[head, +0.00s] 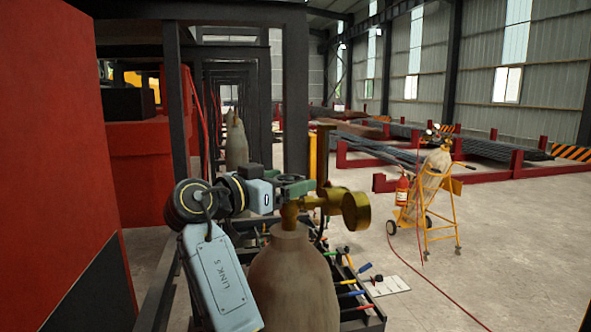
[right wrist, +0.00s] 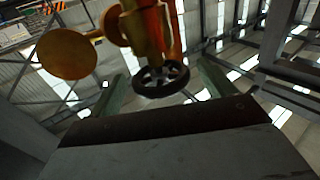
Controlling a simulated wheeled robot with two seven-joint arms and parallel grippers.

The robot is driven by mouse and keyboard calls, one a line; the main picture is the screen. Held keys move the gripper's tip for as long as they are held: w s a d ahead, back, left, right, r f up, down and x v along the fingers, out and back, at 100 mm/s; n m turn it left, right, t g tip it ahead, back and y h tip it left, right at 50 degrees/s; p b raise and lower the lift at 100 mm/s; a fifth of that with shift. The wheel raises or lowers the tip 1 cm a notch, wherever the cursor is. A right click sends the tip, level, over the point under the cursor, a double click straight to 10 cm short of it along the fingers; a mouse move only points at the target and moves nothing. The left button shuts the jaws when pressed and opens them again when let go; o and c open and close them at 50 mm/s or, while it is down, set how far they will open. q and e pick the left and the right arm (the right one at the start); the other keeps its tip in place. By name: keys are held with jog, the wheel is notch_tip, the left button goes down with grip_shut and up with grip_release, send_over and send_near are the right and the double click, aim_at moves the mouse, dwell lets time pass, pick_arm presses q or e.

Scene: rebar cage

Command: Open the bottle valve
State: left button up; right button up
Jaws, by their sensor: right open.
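The gas bottle (head: 291,275) stands upright at the bottom centre of the head view. Its brass valve (head: 290,214) is on top, with a round brass gauge (head: 356,211) to the right. My right gripper (head: 297,186) is at the valve top, its green fingers hiding the handwheel in this view. In the right wrist view the black handwheel (right wrist: 162,80) shows between the spread, open fingers of the right gripper (right wrist: 163,88), with gaps on both sides. The brass gauge (right wrist: 67,54) is at left there. I cannot tell how deep the wheel sits. My left gripper is out of view.
A rack with coloured tools (head: 354,294) is right behind the bottle. A large red panel (head: 55,150) fills the left side. A yellow cart (head: 427,200) with another bottle stands at right, its red hose across the floor. Dark steel posts (head: 295,95) rise behind.

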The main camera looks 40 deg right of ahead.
jog(key=shift+d+p, duration=0.35)
jog(key=shift+d, duration=1.1)
jog(key=shift+w, duration=0.1)
jog(key=shift+c, duration=0.2)
jog(key=c, duration=0.9)
